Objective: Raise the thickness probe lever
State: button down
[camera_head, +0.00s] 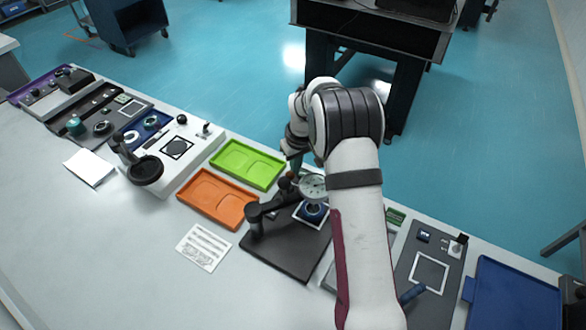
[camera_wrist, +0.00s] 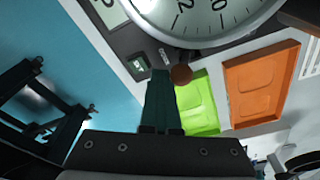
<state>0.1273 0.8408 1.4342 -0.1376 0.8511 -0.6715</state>
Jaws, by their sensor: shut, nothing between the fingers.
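The thickness probe stands on a dark base plate (camera_head: 285,250), with a black arm and post (camera_head: 257,222) and a round white dial (camera_head: 313,187). The dial also fills the top of the wrist view (camera_wrist: 205,15). A brown ball knob (camera_wrist: 181,74), seemingly the end of the probe lever, shows just below the dial rim. My gripper (camera_wrist: 160,76) has its dark green fingers shut and empty. Their tips appear right beside the knob; I cannot tell whether they touch it. In the head view my gripper (camera_head: 296,165) is partly hidden by my arm, just behind the dial.
A green tray (camera_head: 247,165) and an orange tray (camera_head: 217,199) lie left of the probe. A printed sheet (camera_head: 204,247) lies in front. A white instrument (camera_head: 176,148) stands further left. A dark plate (camera_head: 430,268) and blue tray (camera_head: 514,296) are at right.

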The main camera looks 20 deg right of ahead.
jog(key=shift+s+a, duration=0.75)
dwell(0.5)
notch_tip(320, 180, up, 7)
jog(key=shift+w+d, duration=0.45)
dwell(0.3)
